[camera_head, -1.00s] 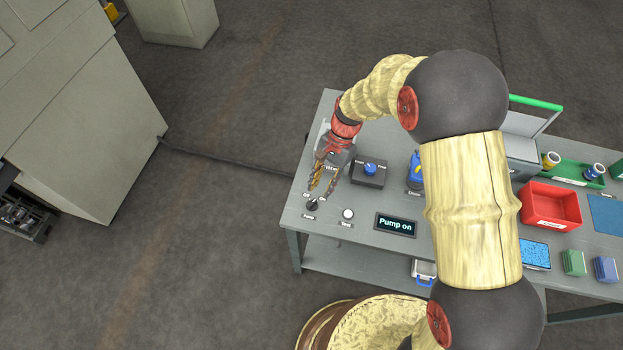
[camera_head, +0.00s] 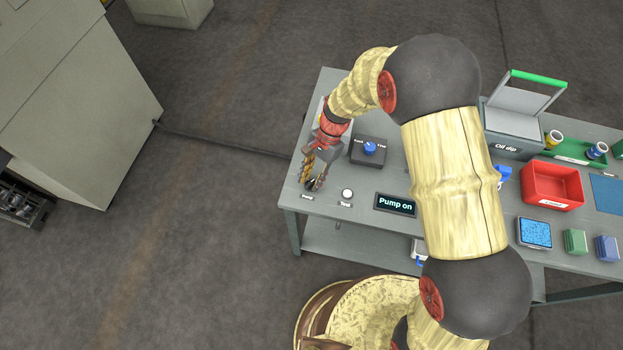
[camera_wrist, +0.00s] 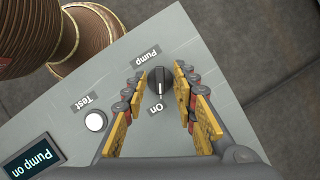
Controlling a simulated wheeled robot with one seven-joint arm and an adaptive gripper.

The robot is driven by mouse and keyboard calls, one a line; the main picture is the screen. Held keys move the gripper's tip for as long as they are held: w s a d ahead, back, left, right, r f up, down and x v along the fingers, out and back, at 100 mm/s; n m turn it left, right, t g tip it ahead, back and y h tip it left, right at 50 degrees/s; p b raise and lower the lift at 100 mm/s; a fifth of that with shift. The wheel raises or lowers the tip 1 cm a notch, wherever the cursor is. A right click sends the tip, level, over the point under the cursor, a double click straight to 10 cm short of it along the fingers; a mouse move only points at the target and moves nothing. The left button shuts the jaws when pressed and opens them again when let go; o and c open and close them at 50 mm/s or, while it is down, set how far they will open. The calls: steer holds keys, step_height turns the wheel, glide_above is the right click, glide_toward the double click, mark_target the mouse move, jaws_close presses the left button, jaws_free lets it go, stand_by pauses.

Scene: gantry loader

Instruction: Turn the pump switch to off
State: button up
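The pump switch (camera_wrist: 159,82) is a black rotary knob with a white mark, set in the grey table top between the labels "Pump" and "On" in the wrist view. Its mark points toward "On". My gripper (camera_wrist: 165,105) is open, with one yellow-padded finger on each side of the knob and a gap on both sides. In the head view my gripper (camera_head: 314,182) is over the left front corner of the table and mostly hides the knob. A display (camera_head: 396,204) reads "Pump on".
A white "Test" button (camera_head: 347,194) is close to the right of my gripper. A blue knob on a dark box (camera_head: 368,151) stands behind it.

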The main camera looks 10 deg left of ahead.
steer(key=shift+c, duration=1.3)
steer(key=c, duration=0.4)
steer(key=shift+s, duration=0.1)
jaws_close()
